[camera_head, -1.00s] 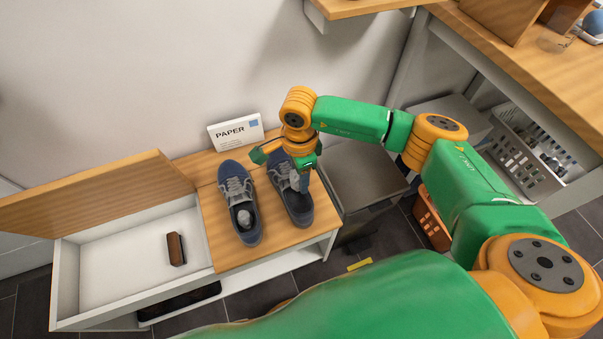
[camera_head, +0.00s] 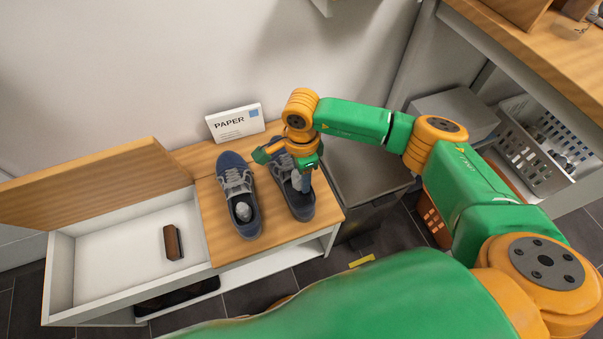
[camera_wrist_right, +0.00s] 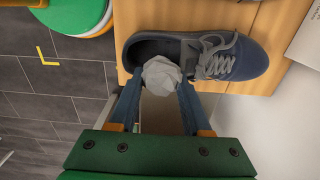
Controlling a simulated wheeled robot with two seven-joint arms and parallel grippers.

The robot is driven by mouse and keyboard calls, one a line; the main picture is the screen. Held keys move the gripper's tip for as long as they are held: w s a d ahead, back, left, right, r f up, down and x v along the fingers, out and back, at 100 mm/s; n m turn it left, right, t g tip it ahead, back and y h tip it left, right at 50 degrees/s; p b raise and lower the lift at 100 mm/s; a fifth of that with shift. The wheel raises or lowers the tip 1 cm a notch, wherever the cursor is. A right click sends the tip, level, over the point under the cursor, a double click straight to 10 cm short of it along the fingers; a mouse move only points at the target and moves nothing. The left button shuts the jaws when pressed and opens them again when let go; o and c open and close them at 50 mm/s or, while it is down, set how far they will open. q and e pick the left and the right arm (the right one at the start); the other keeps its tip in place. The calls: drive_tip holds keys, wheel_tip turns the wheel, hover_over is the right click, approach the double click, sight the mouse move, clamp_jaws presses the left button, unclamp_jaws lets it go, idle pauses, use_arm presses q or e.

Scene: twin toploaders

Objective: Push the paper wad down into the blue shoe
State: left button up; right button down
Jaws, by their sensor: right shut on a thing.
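Two navy-blue shoes with grey laces stand side by side on the wooden bench top, the left shoe (camera_head: 234,180) and the right shoe (camera_head: 299,211). A crumpled pale wad (camera_head: 243,211) sits in the opening of the left shoe. My right gripper (camera_head: 304,188) points down at the opening of the right shoe. In the right wrist view, its fingers (camera_wrist_right: 159,86) are shut on a grey-white paper wad (camera_wrist_right: 161,74) at the opening of the right shoe (camera_wrist_right: 243,62). How deep the wad sits is hard to tell. My left gripper is not in view.
A white card marked PAPER (camera_head: 236,123) leans against the wall behind the shoes. An open white compartment (camera_head: 115,262) left of the shoes holds a brown brush (camera_head: 172,242). A grey box (camera_head: 365,200) stands close to the bench's right side.

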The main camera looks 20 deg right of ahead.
drive_tip(key=shift+f, duration=0.3)
drive_tip(key=shift+c, duration=1.5)
unclamp_jaws()
drive_tip(key=shift+s+r, duration=0.1)
wheel_tip(320, 180, up, 8)
drive_tip(key=p, duration=0.5)
drive_tip(key=shift+p, duration=0.35)
